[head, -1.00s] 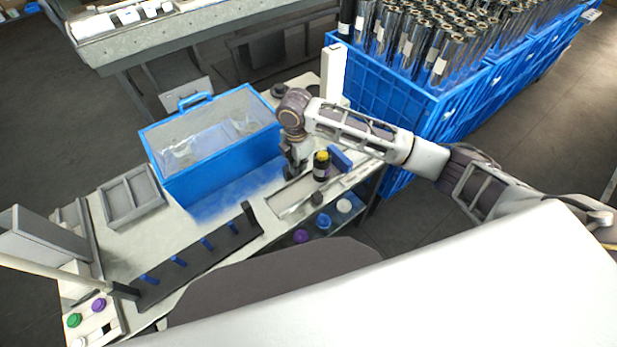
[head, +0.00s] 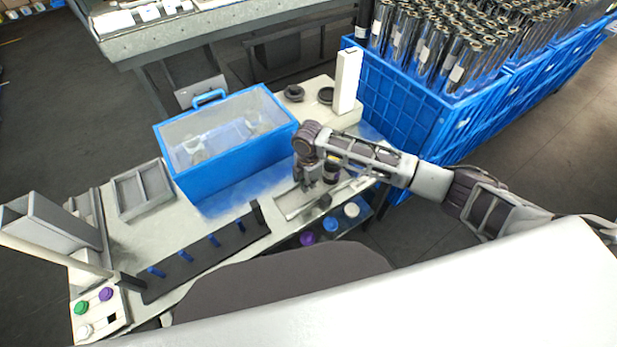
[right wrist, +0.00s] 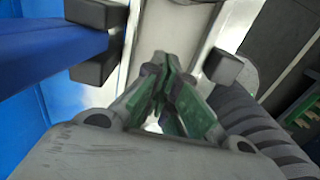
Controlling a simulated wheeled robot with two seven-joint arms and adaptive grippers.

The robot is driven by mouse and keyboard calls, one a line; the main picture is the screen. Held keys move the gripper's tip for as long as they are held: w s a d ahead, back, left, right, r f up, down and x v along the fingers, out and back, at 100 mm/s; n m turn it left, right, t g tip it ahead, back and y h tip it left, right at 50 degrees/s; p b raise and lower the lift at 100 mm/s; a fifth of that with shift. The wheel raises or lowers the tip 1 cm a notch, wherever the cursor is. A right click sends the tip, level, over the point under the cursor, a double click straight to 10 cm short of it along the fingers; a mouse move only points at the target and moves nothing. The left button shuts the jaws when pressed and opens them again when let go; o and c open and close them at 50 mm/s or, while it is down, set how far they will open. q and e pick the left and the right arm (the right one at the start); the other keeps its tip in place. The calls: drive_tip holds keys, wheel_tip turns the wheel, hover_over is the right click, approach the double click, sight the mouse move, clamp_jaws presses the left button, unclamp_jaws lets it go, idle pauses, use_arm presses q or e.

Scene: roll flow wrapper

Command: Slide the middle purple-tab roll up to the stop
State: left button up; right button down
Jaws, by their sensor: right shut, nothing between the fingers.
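My right gripper (head: 311,188) points down just left of this roll, low over the tray. In the right wrist view the fingers (right wrist: 163,88) meet with nothing between them. A dark ridged cylinder (right wrist: 258,125) lies to their right there. I cannot pick out the stop. My left gripper is not in view.
A blue lidded box (head: 235,160) stands behind the tray. A black rack with blue pegs (head: 200,258) lies at front left. A white post (head: 346,80) rises at the back right. Purple (head: 307,239), blue (head: 330,224) and white (head: 352,210) round items sit below the table edge.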

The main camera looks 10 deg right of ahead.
sight(332, 170)
drive_tip(key=shift+d+f, duration=0.25)
drive_tip(key=shift+f, duration=0.25)
drive_tip(key=shift+w+d, duration=0.35)
drive_tip(key=shift+d, duration=0.5)
drive_tip(key=shift+w+d, duration=0.3)
drive_tip(key=shift+d, duration=0.5)
